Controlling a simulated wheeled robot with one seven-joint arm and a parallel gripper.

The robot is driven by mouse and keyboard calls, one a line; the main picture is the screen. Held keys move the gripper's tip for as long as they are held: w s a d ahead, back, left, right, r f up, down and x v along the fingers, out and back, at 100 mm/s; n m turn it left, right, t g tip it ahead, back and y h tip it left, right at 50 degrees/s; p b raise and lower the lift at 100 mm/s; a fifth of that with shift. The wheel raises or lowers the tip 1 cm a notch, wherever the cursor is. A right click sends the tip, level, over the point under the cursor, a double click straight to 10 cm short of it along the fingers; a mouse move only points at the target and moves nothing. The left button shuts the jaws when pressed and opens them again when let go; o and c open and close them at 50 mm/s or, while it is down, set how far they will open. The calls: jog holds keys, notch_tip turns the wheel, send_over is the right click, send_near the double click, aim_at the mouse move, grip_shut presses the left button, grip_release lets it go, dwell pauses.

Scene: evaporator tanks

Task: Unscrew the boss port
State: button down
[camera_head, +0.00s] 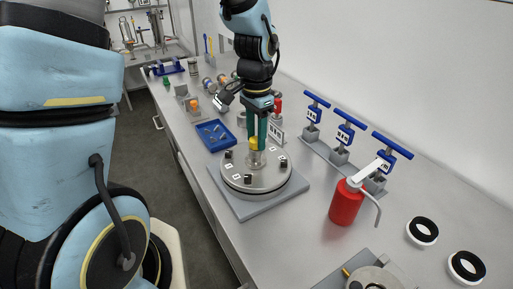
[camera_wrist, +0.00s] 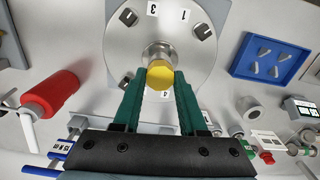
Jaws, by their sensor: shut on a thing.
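The boss port is a short metal post with a yellow cap (camera_head: 254,144), standing at the centre of a round metal flange plate (camera_head: 243,187). The yellow cap also shows in the wrist view (camera_wrist: 160,76), between my two green fingers. My gripper (camera_head: 257,140) points down over the plate and is shut on the yellow cap. In the wrist view my gripper (camera_wrist: 160,80) has one finger on each side of the cap. Dark bolts and white number labels ring the plate. The cap appears seated on the post; its threads are hidden.
The plate rests on a grey base (camera_head: 245,210). A blue tray (camera_head: 215,134) of small metal parts lies to its left. A red bottle (camera_head: 346,203) and blue-handled valves (camera_head: 345,135) stand to its right. Black-and-white rings (camera_head: 422,231) lie near the right edge.

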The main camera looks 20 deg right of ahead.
jog(key=shift+n, duration=0.6)
jog(key=n, duration=0.4)
jog(key=shift+n, duration=0.6)
jog(key=n, duration=0.4)
jog(key=shift+n, duration=0.3)
jog(key=shift+r, duration=0.15)
jog(key=shift+r, duration=0.35)
jog(key=shift+r+p, duration=0.6)
jog(key=shift+r, duration=0.1)
